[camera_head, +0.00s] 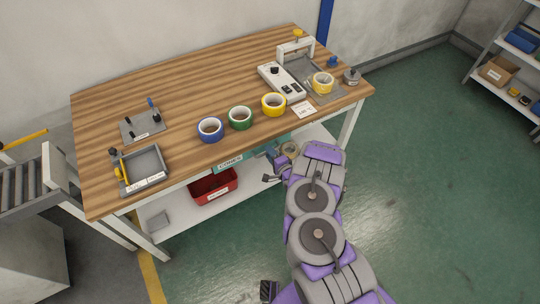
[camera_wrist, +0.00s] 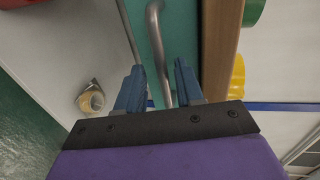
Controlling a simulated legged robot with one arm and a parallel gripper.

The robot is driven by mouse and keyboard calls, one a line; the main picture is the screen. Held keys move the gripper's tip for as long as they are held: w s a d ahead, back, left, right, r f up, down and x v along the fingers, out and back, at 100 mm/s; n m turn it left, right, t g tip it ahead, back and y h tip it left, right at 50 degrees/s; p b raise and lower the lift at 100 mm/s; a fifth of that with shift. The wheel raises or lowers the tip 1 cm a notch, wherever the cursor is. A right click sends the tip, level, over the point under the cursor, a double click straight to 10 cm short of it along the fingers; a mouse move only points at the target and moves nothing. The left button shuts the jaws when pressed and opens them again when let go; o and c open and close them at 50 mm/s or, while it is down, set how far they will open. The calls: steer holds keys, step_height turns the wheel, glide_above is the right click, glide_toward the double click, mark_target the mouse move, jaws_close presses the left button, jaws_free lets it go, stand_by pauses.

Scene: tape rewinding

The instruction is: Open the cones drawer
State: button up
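The teal cones drawer (camera_head: 231,162) sits under the front edge of the wooden workbench, with its label partly readable in the head view. Its front (camera_wrist: 183,35) also shows in the wrist view, with a bent grey metal handle (camera_wrist: 157,50). My gripper (camera_head: 272,166) is at the right part of the drawer front. In the wrist view my gripper (camera_wrist: 160,85) is open, its two blue fingers on either side of the handle, with visible gaps to it. The arm hides part of the drawer in the head view, and I cannot tell whether it is fully closed.
The workbench (camera_head: 180,85) holds blue, green and yellow tape rolls, trays and a white device. A red bin (camera_head: 213,188) and a tape roll (camera_wrist: 91,101) are on the lower shelf. Green floor (camera_head: 420,190) is clear at the right; a metal shelf stands far right.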

steer(key=shift+w+d+r, duration=0.1)
steer(key=shift+w+d, duration=0.15)
steer(key=shift+a, duration=0.3)
steer(key=c, duration=0.6)
jaws_close()
steer(key=shift+d, duration=0.15)
steer(key=shift+s, duration=0.1)
